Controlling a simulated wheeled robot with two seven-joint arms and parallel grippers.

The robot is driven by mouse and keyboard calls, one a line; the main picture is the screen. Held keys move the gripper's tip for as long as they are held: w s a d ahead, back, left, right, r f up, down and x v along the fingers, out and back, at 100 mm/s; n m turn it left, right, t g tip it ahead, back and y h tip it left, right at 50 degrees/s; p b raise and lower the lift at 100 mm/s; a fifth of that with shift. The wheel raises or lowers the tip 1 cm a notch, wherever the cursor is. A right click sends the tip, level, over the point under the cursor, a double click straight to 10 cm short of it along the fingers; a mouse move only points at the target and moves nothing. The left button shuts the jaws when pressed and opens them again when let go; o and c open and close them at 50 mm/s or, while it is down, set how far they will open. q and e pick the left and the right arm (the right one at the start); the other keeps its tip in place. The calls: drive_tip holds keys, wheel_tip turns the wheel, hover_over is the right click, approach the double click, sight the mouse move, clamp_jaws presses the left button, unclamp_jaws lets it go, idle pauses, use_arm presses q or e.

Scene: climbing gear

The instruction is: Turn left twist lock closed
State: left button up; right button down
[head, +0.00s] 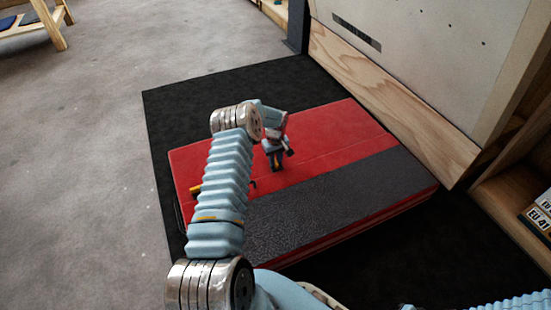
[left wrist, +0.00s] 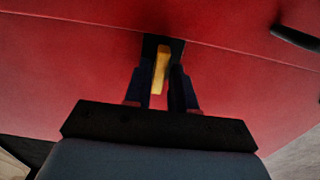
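A yellow twist lock lever (left wrist: 160,68) on a dark base shows in the left wrist view against red fabric. My left gripper's dark fingers (left wrist: 161,88) stand on either side of it; whether they press on it is unclear. In the head view my left gripper (head: 276,160) points down over the red half of a folded red and grey crash pad (head: 330,132), and the lever there is hidden. Another small yellow part (head: 195,189) shows at the pad's left side, partly behind my left arm. My right gripper is out of view.
The pad lies on a black mat (head: 185,99) on grey carpet. A pale wall panel with a wooden base board (head: 390,100) stands close at the right. A wooden shelf with books (head: 541,213) is at the far right. A dark strap-like part (left wrist: 298,39) is on the red fabric.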

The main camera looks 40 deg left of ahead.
use_arm(q)
clamp_jaws()
drive_tip(key=m+b, duration=0.2)
drive_tip(key=m, duration=0.1)
drive_tip(key=shift+a+f+b, duration=0.1)
drive_tip(key=shift+f+b, duration=0.05)
drive_tip(key=shift+b, duration=0.25)
drive_tip(key=m+b, duration=0.2)
drive_tip(key=m, duration=0.2)
drive_tip(key=shift+m, duration=0.4)
drive_tip(key=shift+m+b, duration=0.35)
drive_tip(key=shift+m, duration=0.55)
drive_tip(key=m, duration=0.2)
drive_tip(key=shift+r+m, duration=0.2)
drive_tip(key=shift+m, duration=0.2)
drive_tip(key=m, duration=0.5)
drive_tip(key=shift+m, duration=0.4)
